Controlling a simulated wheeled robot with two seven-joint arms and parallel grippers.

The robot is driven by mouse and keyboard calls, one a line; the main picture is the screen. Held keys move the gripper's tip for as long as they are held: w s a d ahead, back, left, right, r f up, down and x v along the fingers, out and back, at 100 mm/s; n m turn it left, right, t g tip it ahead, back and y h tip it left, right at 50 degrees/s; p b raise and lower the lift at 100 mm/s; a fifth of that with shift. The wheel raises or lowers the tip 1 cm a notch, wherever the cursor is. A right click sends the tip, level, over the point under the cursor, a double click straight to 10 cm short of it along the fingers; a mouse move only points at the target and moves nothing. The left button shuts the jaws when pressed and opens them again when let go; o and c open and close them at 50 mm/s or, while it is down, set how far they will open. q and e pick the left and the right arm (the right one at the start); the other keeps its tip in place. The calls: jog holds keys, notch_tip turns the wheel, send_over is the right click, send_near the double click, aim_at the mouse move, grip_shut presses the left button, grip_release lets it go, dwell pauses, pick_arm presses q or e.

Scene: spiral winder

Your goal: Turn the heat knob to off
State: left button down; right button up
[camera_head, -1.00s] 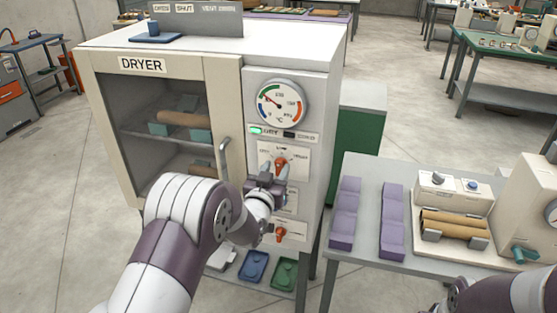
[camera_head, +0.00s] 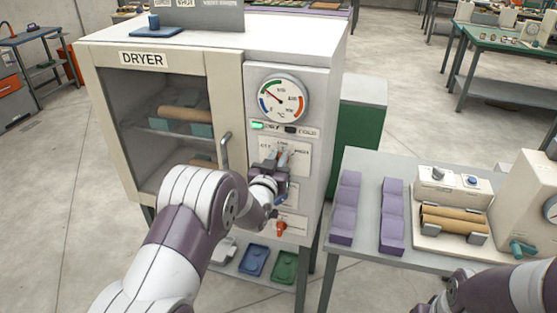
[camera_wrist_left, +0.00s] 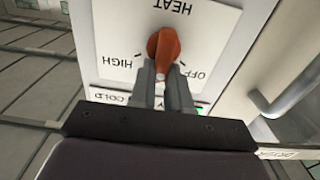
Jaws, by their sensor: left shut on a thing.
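The heat knob (camera_wrist_left: 164,50) is orange and sits on a white plate marked HEAT, OFF and HIGH, seen upside down in the left wrist view. A small pale mark shows on its end nearest my fingers, between the OFF and HIGH labels. My left gripper (camera_wrist_left: 163,80) is shut on the knob, one grey finger on each side. In the head view my left gripper (camera_head: 277,160) reaches the upper plate on the dryer's (camera_head: 310,150) front and hides most of the knob. My right arm shows at the lower right; its fingers are out of frame.
A round gauge (camera_head: 283,98) and a lit green lamp (camera_head: 257,125) sit above the plate. A second orange knob (camera_head: 281,228) sits below. The dryer door handle (camera_head: 225,152) is left of my gripper. A grey table (camera_head: 365,245) with purple blocks stands at right.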

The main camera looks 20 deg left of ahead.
pick_arm(q)
jog(key=shift+a+f+n+b, duration=0.2)
jog(key=shift+a+n+b, duration=0.1)
jog(key=shift+n+b, duration=1.5)
jog(key=shift+a+f+n+b, duration=0.2)
jog(key=shift+a+n+b, duration=0.15)
jog(key=shift+n+b, duration=1.35)
jog(key=shift+a+f+n+b, duration=0.25)
jog(key=shift+n+b, duration=1)
jog(key=shift+n, duration=1.05)
jog(key=c, duration=1.1)
grip_release()
jog(key=shift+a, duration=0.1)
jog(key=s+b, duration=0.1)
jog(key=s, duration=0.5)
jog(key=s+b, duration=0.1)
jog(key=s, duration=0.5)
jog(key=shift+s+a, duration=0.2)
jog(key=shift+s, duration=0.1)
